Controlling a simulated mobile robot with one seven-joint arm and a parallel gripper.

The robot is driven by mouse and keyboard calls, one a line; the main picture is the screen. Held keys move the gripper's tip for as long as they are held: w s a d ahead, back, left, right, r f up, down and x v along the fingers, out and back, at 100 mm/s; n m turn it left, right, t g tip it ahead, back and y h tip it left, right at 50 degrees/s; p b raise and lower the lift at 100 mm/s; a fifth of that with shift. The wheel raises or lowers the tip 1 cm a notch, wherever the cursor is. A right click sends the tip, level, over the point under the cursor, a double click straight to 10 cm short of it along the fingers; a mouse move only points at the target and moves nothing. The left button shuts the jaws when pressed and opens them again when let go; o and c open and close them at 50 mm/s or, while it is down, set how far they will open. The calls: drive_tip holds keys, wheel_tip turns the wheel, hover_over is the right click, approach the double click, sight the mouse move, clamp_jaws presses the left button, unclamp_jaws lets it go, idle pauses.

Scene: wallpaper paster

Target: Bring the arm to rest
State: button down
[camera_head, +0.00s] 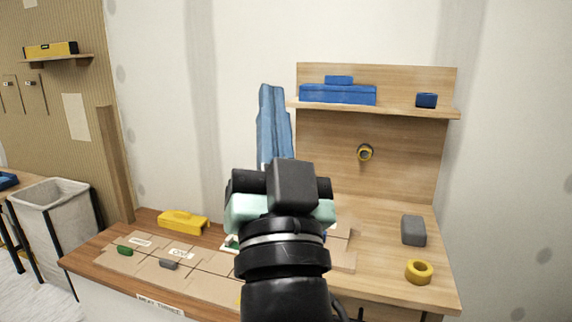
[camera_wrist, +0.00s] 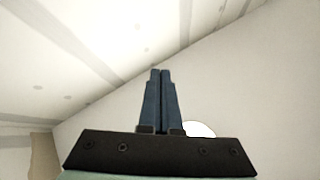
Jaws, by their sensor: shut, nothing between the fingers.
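My gripper (camera_wrist: 160,72) shows in the wrist view with its two dark blue fingers side by side and touching, nothing between them. It points up toward the wall and ceiling. In the head view my black wrist with pale green parts stands in the middle, in front of the workbench (camera_head: 305,290).
A yellow object (camera_head: 183,222), a green piece (camera_head: 125,250) and a grey piece (camera_head: 168,263) sit at the left. A grey block (camera_head: 413,230) and a yellow ring (camera_head: 419,271) sit at the right. A shelf (camera_head: 400,108) holds blue items. A bin (camera_head: 52,195) stands at far left.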

drive_tip(key=s+d+r+n+t+h+p, duration=0.1)
drive_tip(key=s+d+r+n+t+h, duration=0.15)
drive_tip(key=s+r, duration=0.75)
wheel_tip(320, 180, up, 23)
drive_tip(key=a+p, duration=0.1)
drive_tip(key=p, duration=2.3)
drive_tip(key=shift+f, duration=0.2)
drive_tip(key=shift+a+m+g, duration=0.1)
drive_tip(key=shift+m+g, duration=0.15)
